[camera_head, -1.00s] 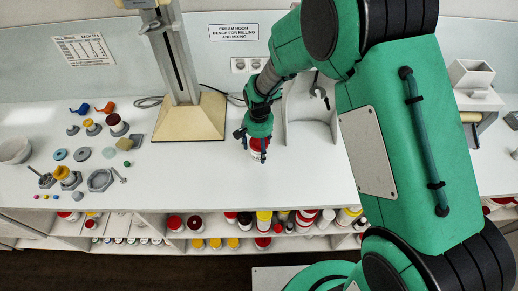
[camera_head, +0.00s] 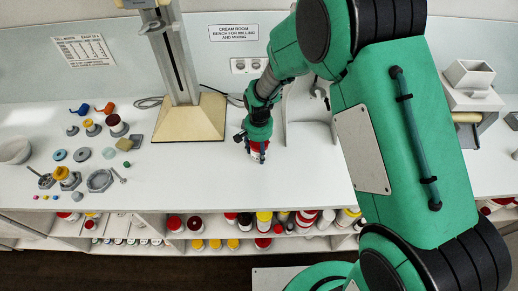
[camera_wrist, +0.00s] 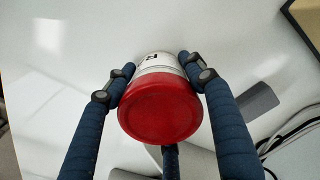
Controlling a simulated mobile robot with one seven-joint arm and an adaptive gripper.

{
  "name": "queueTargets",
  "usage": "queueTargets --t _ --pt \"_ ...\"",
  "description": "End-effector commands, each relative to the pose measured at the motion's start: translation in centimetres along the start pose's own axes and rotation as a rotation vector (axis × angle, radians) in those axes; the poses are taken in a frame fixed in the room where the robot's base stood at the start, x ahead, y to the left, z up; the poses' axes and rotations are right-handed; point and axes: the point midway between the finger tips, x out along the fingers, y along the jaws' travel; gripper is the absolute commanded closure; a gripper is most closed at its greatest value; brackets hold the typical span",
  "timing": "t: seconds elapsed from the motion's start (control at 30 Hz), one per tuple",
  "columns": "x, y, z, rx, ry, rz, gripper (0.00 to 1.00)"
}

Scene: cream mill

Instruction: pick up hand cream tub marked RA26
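A white tub with a red lid (camera_wrist: 160,107) sits between the blue fingers of my gripper (camera_wrist: 157,65) in the wrist view. Its lid faces the camera. Part of a label shows, with a letter that looks like R; the rest is hidden. The fingertips press against both sides of the tub's white body. In the head view my gripper (camera_head: 257,147) points down over the bench, right of the column stand's base, with the red-lidded tub low between its fingers. I cannot tell whether the tub touches the bench.
The column stand (camera_head: 190,118) stands close on the left. A grey-white holder (camera_head: 309,118) stands on the right. The shelf below (camera_head: 205,258) holds several tubs. The bench front is clear.

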Motion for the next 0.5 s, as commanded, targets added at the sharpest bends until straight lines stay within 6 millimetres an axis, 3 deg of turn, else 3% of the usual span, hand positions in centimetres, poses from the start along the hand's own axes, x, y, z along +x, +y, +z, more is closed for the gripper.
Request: queueTargets --t 0.5 --pt "-0.51 -0.03 -0.03 0.0 0.001 -0.001 0.79"
